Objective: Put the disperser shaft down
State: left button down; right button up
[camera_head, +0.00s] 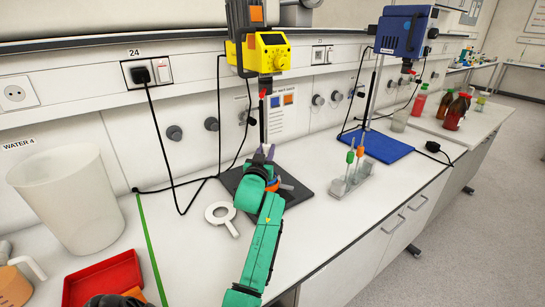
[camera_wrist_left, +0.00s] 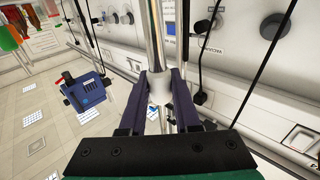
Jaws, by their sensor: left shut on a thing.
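My left gripper (camera_head: 267,156) stands above the dark base plate, below the yellow drive unit (camera_head: 266,52). In the left wrist view its two purple fingers (camera_wrist_left: 160,84) are closed around the disperser shaft (camera_wrist_left: 155,35), a shiny metal rod with a paler section between the fingers. The rod runs upward out of that view. In the head view the held shaft is mostly hidden by the gripper and hard to make out against the stand. A clear rack (camera_head: 350,187) to the right holds shafts with a green top and an orange top (camera_head: 360,152).
A dark base plate (camera_head: 300,190) lies under the yellow unit. A white ring-shaped tool (camera_head: 221,214) lies left of my arm. A blue mixer (camera_head: 403,32) with a blue base (camera_head: 385,146) stands at right. A white beaker (camera_head: 70,195) and red tray (camera_head: 103,281) are at left. Cables hang behind.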

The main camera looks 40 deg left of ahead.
pick_arm(q)
notch_tip(320, 180, down, 4)
jog(key=shift+f, duration=0.15)
jog(key=c, duration=0.6)
grip_release()
jog(key=shift+f, duration=0.1)
